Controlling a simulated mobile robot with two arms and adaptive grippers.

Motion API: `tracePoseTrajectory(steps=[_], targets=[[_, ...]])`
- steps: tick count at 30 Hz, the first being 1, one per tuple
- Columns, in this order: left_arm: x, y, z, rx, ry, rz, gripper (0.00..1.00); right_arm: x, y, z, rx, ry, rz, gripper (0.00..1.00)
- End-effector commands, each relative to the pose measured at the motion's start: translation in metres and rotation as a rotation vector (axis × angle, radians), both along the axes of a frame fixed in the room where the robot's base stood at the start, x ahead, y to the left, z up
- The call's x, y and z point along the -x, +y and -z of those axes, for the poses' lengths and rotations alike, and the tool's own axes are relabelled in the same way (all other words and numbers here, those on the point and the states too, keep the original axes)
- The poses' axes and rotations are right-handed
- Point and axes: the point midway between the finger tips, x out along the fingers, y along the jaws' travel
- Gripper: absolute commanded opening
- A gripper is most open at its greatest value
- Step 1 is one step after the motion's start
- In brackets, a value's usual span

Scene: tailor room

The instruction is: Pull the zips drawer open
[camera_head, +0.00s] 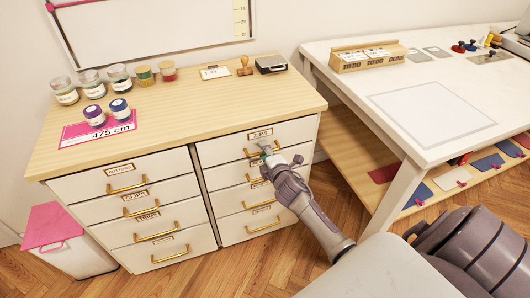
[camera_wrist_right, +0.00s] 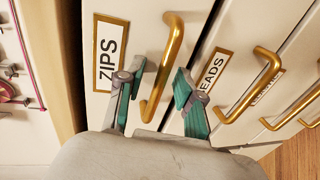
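The zips drawer (camera_head: 222,149) is the top drawer of the cabinet's right column, and its front looks flush with the cabinet. The drawer's label (camera_wrist_right: 108,52) reads ZIPS in the right wrist view. Its brass bar handle (camera_wrist_right: 168,62) stands out from the white front. My right gripper (camera_wrist_right: 155,84) is open, with its two teal-padded fingers on either side of the handle; contact is not clear. In the head view my right gripper (camera_head: 266,149) reaches the drawer front and partly hides the handle. My left gripper is not in view.
More closed drawers, including one with a brass handle (camera_wrist_right: 252,87), lie below the zips drawer. Jars, a stamp and a pink card (camera_head: 97,129) stand on the wooden top (camera_head: 180,105). A white table (camera_head: 360,82) is at the right, a pink-lidded bin (camera_head: 58,228) at the left.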

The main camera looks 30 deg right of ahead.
Motion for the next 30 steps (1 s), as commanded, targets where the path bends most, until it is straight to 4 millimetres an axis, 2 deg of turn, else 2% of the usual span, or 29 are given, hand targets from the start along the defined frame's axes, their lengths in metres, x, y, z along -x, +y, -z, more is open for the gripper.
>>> tracePoseTrajectory(steps=[3,4,10,23,30], targets=[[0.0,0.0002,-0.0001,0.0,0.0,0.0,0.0,0.0002,0.0,-0.0001,0.0,0.0,0.0,0.36],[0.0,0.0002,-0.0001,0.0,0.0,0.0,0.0,0.0002,0.0,-0.0001,0.0,0.0,0.0,0.33],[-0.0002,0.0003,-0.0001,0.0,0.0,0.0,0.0,0.0004,0.0001,-0.0001,0.0,0.0,0.0,0.0],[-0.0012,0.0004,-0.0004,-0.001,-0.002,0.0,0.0,0.0011,0.0003,0.0003,0.0,0.001,0.0,0.0],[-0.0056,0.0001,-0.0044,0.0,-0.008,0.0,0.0,0.0085,0.0022,0.0005,-0.002,0.003,0.0,0.0]])
